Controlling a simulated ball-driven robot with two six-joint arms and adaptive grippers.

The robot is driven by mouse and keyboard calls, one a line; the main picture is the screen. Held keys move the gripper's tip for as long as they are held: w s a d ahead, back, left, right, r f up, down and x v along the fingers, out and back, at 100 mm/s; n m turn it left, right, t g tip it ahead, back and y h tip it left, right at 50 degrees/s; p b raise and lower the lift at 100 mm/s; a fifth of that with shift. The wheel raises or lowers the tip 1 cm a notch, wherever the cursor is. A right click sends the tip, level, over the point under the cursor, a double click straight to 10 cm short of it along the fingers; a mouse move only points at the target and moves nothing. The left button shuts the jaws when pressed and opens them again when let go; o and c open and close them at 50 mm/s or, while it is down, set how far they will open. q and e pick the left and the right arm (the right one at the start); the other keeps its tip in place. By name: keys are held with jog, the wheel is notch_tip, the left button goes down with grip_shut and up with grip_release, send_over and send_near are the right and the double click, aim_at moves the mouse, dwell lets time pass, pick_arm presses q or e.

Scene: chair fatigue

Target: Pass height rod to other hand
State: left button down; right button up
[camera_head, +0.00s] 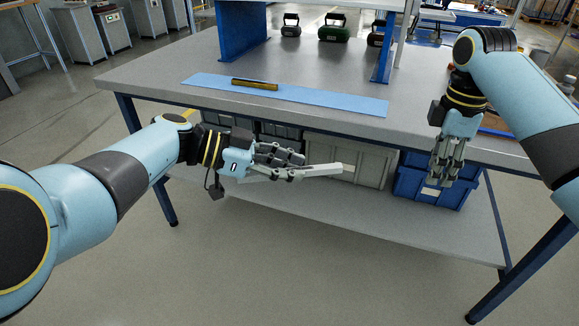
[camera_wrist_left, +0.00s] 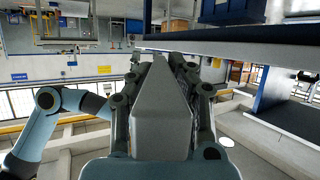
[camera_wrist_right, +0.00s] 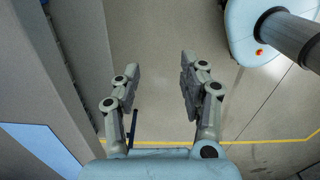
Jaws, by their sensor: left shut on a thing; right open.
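The height rod (camera_head: 325,169) is a pale grey bar, in front of the workbench's near edge in the head view. My left gripper (camera_head: 292,165) is shut on it, and one end sticks out to the right past the fingertips. In the left wrist view the rod (camera_wrist_left: 162,112) is a broad grey block tapering away between the fingers of the left gripper (camera_wrist_left: 163,85). My right gripper (camera_head: 444,168) hangs pointing down at the right, apart from the rod. In the right wrist view the right gripper (camera_wrist_right: 158,80) is open with nothing between its fingers.
The grey workbench (camera_head: 165,72) has a blue mat (camera_head: 335,98) with a black and yellow bar (camera_head: 255,84) on it. A grey crate (camera_head: 370,165) and a blue crate (camera_head: 415,188) stand on the lower shelf behind the grippers. Open room lies between the two grippers.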

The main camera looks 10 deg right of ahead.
aim_at(290, 168)
jog(key=s+d+m, duration=0.1)
jog(key=d, duration=0.5)
pick_arm(q)
notch_tip(290, 168, up, 7)
jog(key=p, duration=0.6)
jog(key=shift+w, duration=0.1)
jog(key=shift+r+p, duration=0.45)
jog(key=shift+p, duration=0.15)
pick_arm(e)
notch_tip(290, 168, up, 8)
jog(key=s+a+f+m, duration=0.15)
jog(key=s+f, duration=0.35)
jog(key=f, duration=0.5)
jog(key=s+a+f+m+h, duration=0.1)
jog(key=s+f+m, duration=0.2)
jog(key=s+f, duration=0.5)
jog(key=s+a+f+m, duration=0.1)
jog(key=s+f+m, duration=0.2)
jog(key=f, duration=1)
jog(key=s+a+f+m, duration=0.1)
jog(key=s+a+f, duration=0.2)
jog(key=s, duration=0.6)
jog(key=s+a+f+m+t, duration=0.1)
jog(key=s+a+f, duration=0.2)
jog(key=s, duration=0.6)
jog(key=s+a+f+m, duration=0.2)
jog(key=s+f, duration=0.4)
jog(key=s, duration=0.3)
jog(key=shift+s+a, duration=0.4)
